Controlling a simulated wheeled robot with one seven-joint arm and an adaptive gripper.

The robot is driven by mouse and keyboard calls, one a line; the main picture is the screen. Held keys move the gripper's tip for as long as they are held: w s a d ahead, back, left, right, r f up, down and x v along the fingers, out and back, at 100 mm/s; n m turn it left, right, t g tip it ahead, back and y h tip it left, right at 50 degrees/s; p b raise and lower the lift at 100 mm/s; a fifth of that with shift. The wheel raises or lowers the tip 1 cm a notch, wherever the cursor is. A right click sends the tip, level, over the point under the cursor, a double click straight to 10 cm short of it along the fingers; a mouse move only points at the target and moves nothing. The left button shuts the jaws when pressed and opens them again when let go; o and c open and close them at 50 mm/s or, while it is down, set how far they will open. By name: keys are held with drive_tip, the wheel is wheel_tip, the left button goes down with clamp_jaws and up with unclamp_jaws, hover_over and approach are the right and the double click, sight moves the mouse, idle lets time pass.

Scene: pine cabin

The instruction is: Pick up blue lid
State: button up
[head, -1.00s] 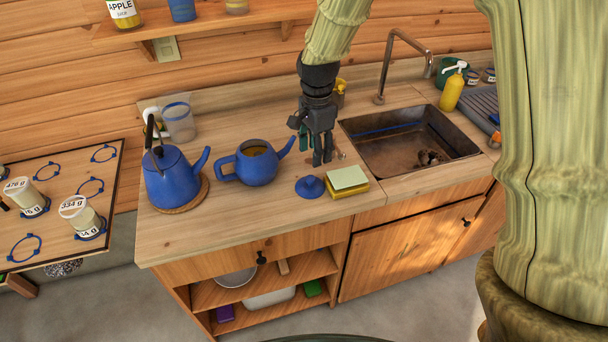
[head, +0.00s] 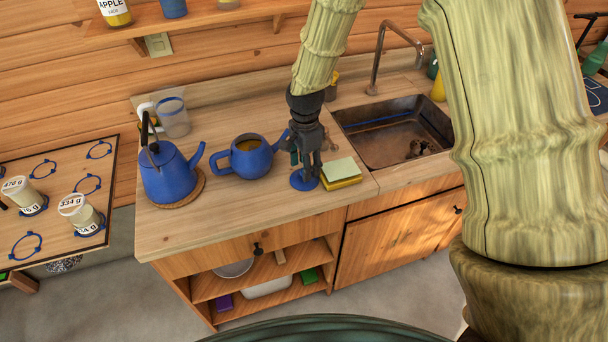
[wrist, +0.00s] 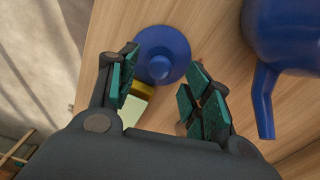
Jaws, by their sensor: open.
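The blue lid (head: 303,181) is a round disc with a knob, lying on the wooden counter just left of the sponges. In the wrist view the lid (wrist: 176,47) lies just beyond the fingertips, its knob near the gap between them. My gripper (head: 307,171) points down over the lid and hides part of it in the head view. Its green-padded fingers (wrist: 163,75) are apart with nothing held between them. A lidless blue teapot (head: 250,158) stands left of my gripper, its spout close to the fingers.
A yellow sponge with a pale green top (head: 341,172) sits right beside the lid. A blue kettle (head: 168,176) stands on a round mat at left. The sink (head: 385,135) is to the right. The counter's front strip (head: 240,205) is clear.

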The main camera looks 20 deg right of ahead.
drive_tip(key=shift+f, duration=1.2)
drive_tip(key=shift+s, duration=0.1)
clamp_jaws()
